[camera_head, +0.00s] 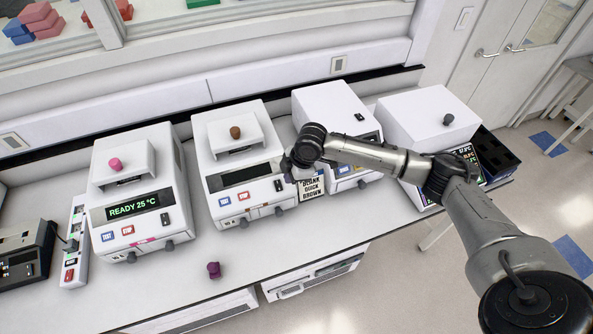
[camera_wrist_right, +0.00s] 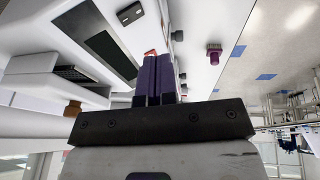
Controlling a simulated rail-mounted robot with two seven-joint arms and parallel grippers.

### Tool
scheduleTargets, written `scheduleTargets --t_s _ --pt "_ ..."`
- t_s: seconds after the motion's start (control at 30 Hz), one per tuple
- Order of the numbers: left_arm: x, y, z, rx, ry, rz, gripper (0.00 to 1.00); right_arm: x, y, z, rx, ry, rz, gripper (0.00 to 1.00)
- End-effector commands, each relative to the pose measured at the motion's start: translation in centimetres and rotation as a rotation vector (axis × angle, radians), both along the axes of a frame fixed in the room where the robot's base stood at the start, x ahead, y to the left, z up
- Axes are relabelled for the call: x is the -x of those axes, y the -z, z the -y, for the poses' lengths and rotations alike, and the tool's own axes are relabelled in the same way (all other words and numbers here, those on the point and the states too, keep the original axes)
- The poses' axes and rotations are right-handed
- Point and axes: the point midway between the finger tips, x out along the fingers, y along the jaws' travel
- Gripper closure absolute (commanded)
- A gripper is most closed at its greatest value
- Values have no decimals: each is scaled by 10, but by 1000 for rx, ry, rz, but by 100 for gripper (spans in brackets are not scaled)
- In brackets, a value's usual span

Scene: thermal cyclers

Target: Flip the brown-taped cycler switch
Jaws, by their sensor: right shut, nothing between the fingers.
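The cycler with a brown knob (camera_head: 235,132) stands second from the left in the head view, and its display (camera_head: 248,175) is dark. A black rocker switch (camera_head: 278,185) sits at the right of its front panel; which way it is tipped is too small to tell. My right gripper (camera_head: 293,166) is beside that cycler's right side, above and behind the switch, partly hidden by its own wrist. In the right wrist view, its purple fingers (camera_wrist_right: 156,76) are shut and empty in front of the cycler. The switch (camera_wrist_right: 130,14) and brown knob (camera_wrist_right: 73,108) show there too. My left gripper is out of view.
A pink-knobbed cycler (camera_head: 135,185) reading READY 25 °C stands to the left. Two more white machines stand right, one (camera_head: 333,112) partly behind my arm. A purple knob-like piece (camera_head: 213,269) lies near the bench's front edge.

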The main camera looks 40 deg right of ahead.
Motion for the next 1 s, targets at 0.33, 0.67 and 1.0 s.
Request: scheduleTargets --t_s 0.33,0.67,1.0 --pt "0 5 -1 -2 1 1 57 15 -31 4 1 0 0 100" --pt "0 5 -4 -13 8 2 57 17 -34 4 1 0 0 100" --pt "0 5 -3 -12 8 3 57 17 -34 4 1 0 0 100"
